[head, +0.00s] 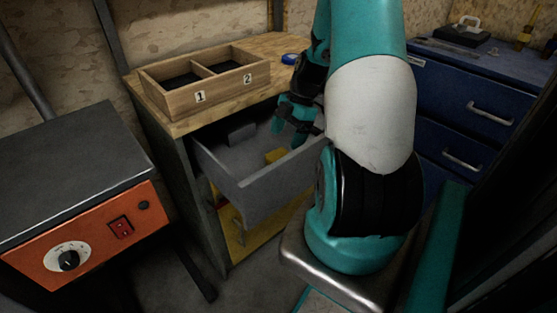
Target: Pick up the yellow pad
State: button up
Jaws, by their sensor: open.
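The yellow pad (276,156) lies inside the open grey drawer (262,188), toward its right side; only a small part of it shows. My gripper (289,138) is over the drawer, just above and right of the pad, fingers pointing down. It is open and appears empty. I cannot tell how high above the pad the fingertips are.
A dark grey block (241,133) lies at the back of the drawer. A wooden box (206,84) with compartments marked 1 and 2 stands on the workbench (178,122). A blue round thing (290,59) lies beside it. An orange-fronted machine (90,230) stands left, blue cabinet (455,115) right.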

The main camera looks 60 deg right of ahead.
aim_at(280, 153)
jog(key=x, duration=0.6)
jog(key=shift+w+d+f+b, duration=0.1)
jog(key=shift+w+f+b, duration=0.05)
jog(key=shift+f+b, duration=0.15)
jog(key=shift+c, duration=0.4)
jog(key=c, duration=0.9)
